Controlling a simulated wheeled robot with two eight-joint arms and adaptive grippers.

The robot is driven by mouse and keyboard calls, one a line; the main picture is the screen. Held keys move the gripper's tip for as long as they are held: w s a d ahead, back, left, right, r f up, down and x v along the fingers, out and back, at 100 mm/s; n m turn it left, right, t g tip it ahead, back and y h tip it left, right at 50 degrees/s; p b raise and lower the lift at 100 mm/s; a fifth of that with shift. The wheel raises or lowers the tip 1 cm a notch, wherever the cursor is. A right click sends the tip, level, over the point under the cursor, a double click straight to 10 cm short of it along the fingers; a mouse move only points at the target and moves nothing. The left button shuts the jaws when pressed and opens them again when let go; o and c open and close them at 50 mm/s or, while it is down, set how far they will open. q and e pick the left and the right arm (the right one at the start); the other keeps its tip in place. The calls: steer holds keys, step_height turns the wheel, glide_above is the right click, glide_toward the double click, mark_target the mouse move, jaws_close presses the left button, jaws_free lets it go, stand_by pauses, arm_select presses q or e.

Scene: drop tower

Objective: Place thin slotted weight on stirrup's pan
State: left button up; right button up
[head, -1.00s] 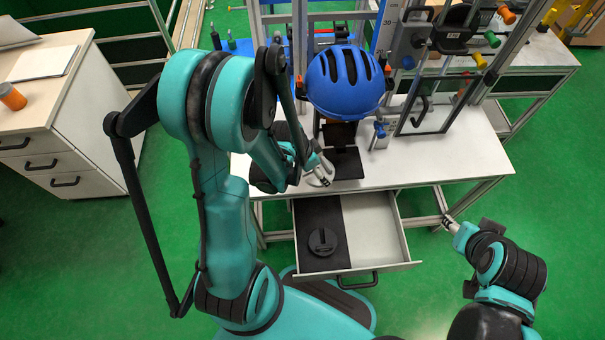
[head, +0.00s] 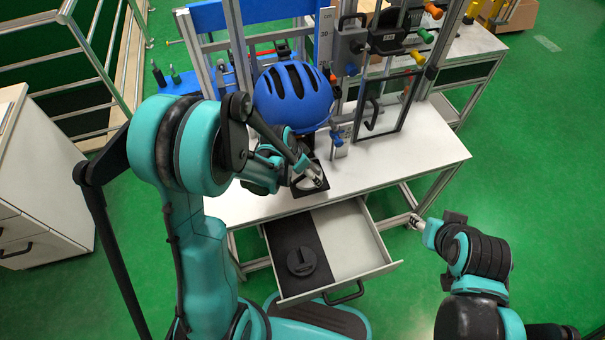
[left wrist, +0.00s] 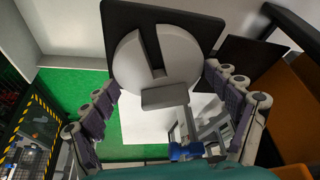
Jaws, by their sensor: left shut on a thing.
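My left gripper (head: 318,182) is shut on a light grey slotted disc, the thin slotted weight (head: 301,185). In the left wrist view the weight (left wrist: 183,62) sits between the fingertips, its slot running up from a small grey block. Behind it is a dark square plate (left wrist: 118,14); I cannot tell whether they touch or whether this is the stirrup's pan. In the head view the plate (head: 311,191) lies on the bench below the blue helmet, partly hidden by the gripper and weight. My right gripper (head: 414,221) is apart from the bench, right of the drawer; its jaw opening is unclear.
The blue helmet (head: 293,97) hangs close above the left gripper. An open drawer (head: 347,240) below the bench holds a dark slotted weight (head: 301,262) on a black mat. The white bench top (head: 400,160) is clear at right. A clear panel (head: 383,112) stands behind.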

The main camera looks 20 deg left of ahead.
arm_select(q)
steer(key=o, duration=1.7)
steer(key=shift+s+r+p, duration=0.1)
steer(key=shift+r+p, duration=0.25)
steer(key=shift+r, duration=0.05)
steer(key=shift+s+a+r+p, duration=0.25)
steer(key=shift+r+p, duration=0.15)
steer(key=shift+r, duration=0.05)
steer(key=s+a+p, duration=0.2)
steer(key=s+a, duration=0.4)
steer(key=s, duration=0.3)
steer(key=s+d+r+n+t, duration=0.1)
steer(key=s+r+n, duration=0.1)
steer(key=r, duration=0.4)
steer(key=s+d+r+n+t+y, duration=0.1)
steer(key=s+r+n, duration=0.1)
steer(key=r, duration=0.4)
steer(key=s+d+r+n+t+y, duration=0.1)
steer(key=s+d+r+n, duration=0.1)
steer(key=r, duration=0.4)
steer(key=shift+s+r+n+t, duration=0.3)
steer(key=shift+s, duration=0.35)
